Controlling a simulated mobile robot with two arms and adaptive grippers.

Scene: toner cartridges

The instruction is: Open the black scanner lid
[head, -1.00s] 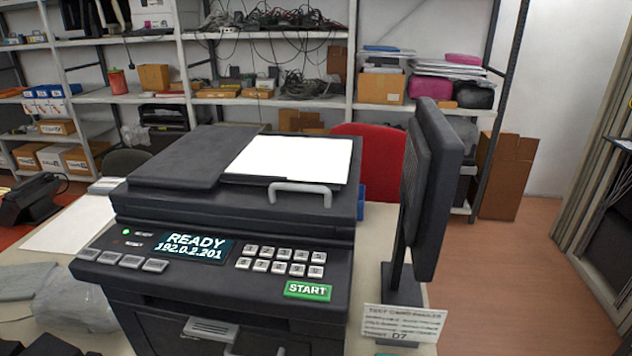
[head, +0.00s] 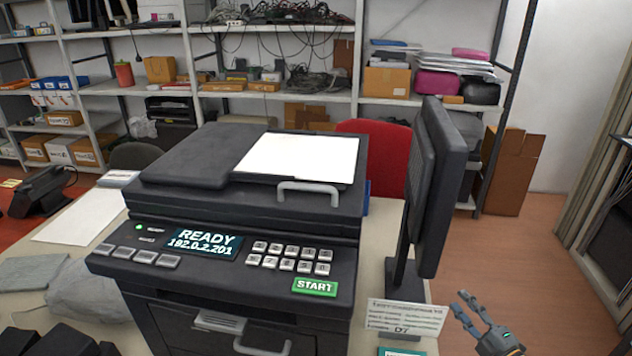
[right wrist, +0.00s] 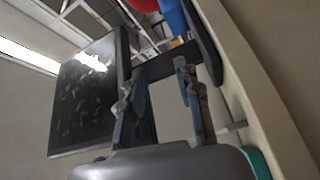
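The black scanner lid (head: 190,158) lies flat and closed on top of the black printer (head: 300,236) in the head view. A light grey bar handle (head: 308,187) is on its front edge, and a white sheet-like panel (head: 298,158) covers its right part. My right gripper (head: 460,303) is at the lower right, right of the printer and low beside the monitor stand, well apart from the lid. In the right wrist view its two fingers (right wrist: 158,88) are spread with nothing between them. My left gripper is not in view.
A black monitor (head: 440,190) on a stand rises right of the printer; its screen (right wrist: 85,95) shows in the right wrist view. A label card (head: 404,316) stands before it. A red chair (head: 385,150) and shelves are behind. Open floor (head: 520,260) lies to the right.

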